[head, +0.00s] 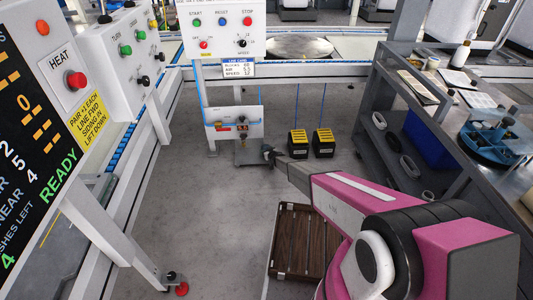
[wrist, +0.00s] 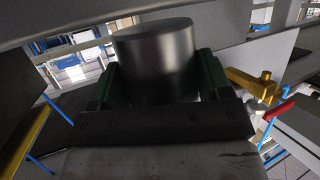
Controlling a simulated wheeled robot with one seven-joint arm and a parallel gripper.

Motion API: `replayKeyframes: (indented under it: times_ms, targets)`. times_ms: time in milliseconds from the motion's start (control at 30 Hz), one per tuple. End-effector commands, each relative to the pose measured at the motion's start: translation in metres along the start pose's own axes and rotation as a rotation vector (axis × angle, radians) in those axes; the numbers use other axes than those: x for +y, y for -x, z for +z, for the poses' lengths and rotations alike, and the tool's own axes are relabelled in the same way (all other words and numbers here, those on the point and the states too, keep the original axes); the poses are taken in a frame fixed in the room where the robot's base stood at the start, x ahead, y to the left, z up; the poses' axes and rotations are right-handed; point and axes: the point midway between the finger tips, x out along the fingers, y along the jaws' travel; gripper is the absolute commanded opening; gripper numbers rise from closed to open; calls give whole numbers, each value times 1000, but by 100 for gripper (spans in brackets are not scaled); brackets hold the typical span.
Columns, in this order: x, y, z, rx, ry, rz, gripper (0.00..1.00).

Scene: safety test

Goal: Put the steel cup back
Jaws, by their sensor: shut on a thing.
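The steel cup (wrist: 155,48) is a plain grey metal cylinder, large in the middle of the wrist view. My gripper (wrist: 152,78) is shut on it, with a dark green finger against each side. The cup's lower part is hidden behind the dark gripper body. In the head view my arm reaches forward, and my gripper (head: 268,152) is small and dark at its far end, in front of the low white control box. I cannot make out the cup clearly in the head view.
A low white box (head: 235,125) hangs beneath the START/STOP panel (head: 222,30). Two black-and-yellow pedals (head: 299,143) stand on the floor to the right. A brown slatted crate (head: 303,240) lies below my arm. A grey workbench (head: 450,125) lines the right; blue-edged rails run left.

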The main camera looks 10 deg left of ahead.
Motion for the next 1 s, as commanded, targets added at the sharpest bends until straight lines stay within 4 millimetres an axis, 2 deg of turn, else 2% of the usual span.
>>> replayKeyframes:
  times_ms: [67,433,467,500,533,867,1000]
  targets:
    - [0,-4,8,0,-1,0,39]
    - [0,-4,10,1,0,0,39]
    - [0,-4,10,1,0,0,78]
    - [0,-4,10,1,0,0,91]
    - [0,-4,10,1,0,0,97]
    - [0,-3,9,1,0,0,97]
    - [0,4,7,1,0,0,97]
